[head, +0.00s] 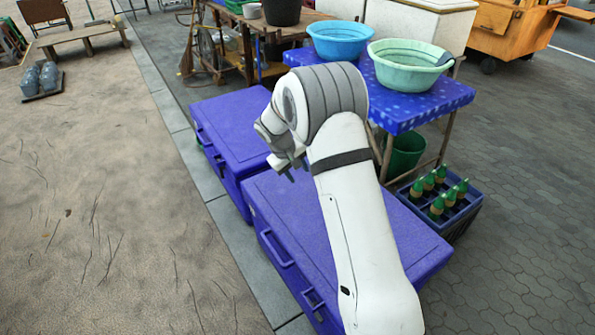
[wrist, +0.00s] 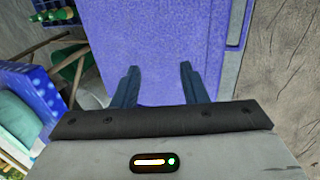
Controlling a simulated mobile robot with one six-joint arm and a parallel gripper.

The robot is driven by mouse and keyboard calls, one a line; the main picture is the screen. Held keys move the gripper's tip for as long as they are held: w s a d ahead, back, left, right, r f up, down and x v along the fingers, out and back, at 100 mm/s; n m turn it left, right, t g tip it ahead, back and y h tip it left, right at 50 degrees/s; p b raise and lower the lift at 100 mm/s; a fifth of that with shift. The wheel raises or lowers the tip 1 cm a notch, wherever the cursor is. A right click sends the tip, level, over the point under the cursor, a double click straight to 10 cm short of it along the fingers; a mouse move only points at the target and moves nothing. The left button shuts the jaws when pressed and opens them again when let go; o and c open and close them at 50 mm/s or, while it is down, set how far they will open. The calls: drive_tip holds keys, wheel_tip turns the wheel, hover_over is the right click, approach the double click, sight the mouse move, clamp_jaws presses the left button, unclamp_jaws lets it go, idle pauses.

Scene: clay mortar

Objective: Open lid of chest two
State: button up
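Two closed blue-purple chests stand in a row in the head view: a far chest (head: 232,130) and a near chest (head: 285,225). Nothing visible marks which is chest two. The near chest has handles or latches on its left front side, and my arm hides much of its lid. My gripper (head: 289,169) points down near the near chest's far end, close to the gap between the chests. In the wrist view, my gripper (wrist: 158,82) has its fingers wide apart with nothing between them. A blue-purple chest surface (wrist: 150,35) lies beyond the fingers.
A blue-covered table (head: 420,100) with a blue basin (head: 340,38) and a green basin (head: 408,67) stands right of the chests. A green bucket (head: 405,153) sits under it, beside a bottle crate (head: 462,215). Open brown ground (head: 90,200) lies left.

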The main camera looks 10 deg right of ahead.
clamp_jaws()
idle(1.2)
drive_tip(key=c, duration=0.8)
unclamp_jaws()
drive_tip(key=o, duration=0.8)
drive_tip(key=v, duration=0.8)
drive_tip(key=shift+c, duration=0.4)
